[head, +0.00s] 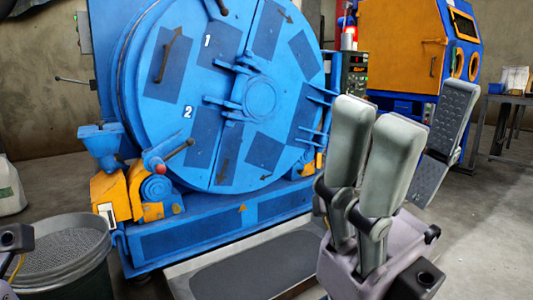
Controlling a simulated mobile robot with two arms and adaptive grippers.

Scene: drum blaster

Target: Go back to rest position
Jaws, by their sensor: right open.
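My right gripper (408,125) is raised at the lower right, its grey padded fingers pointing up and spread apart. It is open, with nothing between the fingers. It appears in front of the blue drum blaster machine (262,97) and hides part of its right side. The machine's big round door, marked 1 and 2, is closed. At the lower left edge only a small dark part of my left arm shows; the fingers of my left gripper are out of the picture.
A round grey bin with a mesh top (62,250) stands at the lower left. A pale step or plate (255,268) lies before the machine. An orange and blue cabinet (405,45) stands behind at right, with a table (505,98) beside it. Open floor lies at right.

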